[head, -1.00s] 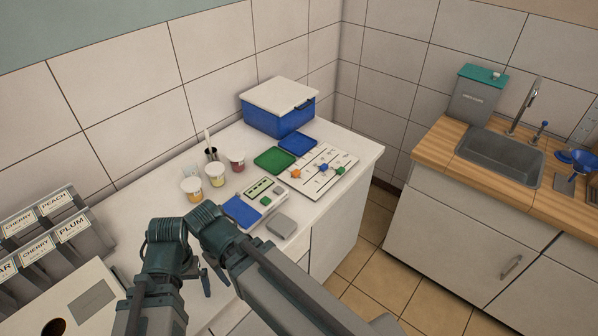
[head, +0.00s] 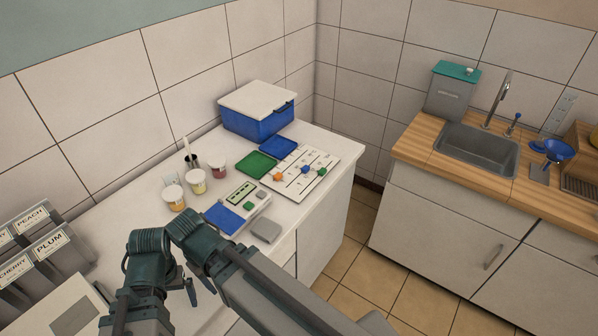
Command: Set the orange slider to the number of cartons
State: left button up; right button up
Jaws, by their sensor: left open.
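The orange slider (head: 277,177) sits near the left end of its track on a white board (head: 318,160). A blue slider (head: 305,169) and a green slider (head: 321,171) sit on the board's other tracks. I see nothing clearly recognisable as a carton. A blue box (head: 257,122) with a white lid stands behind the board; its inside is hidden. My left gripper (head: 204,296) is open, low at the near side of the counter, well short of the board. My right gripper is not in view.
Three cups, one of them red (head: 218,167), stand left of a green tray (head: 256,164) and a blue tray (head: 278,147). A device with a blue pad (head: 223,217) and a grey block (head: 265,230) lie nearer. Labelled bins (head: 45,247) stand left. A floor gap separates the sink counter.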

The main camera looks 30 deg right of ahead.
aim_at(278, 176)
jog(key=i+l, duration=0.1)
jog(key=l, duration=0.3)
jog(key=i+l, duration=0.1)
jog(key=l, duration=0.3)
jog(key=i+l+u, duration=0.1)
jog(key=l, duration=0.35)
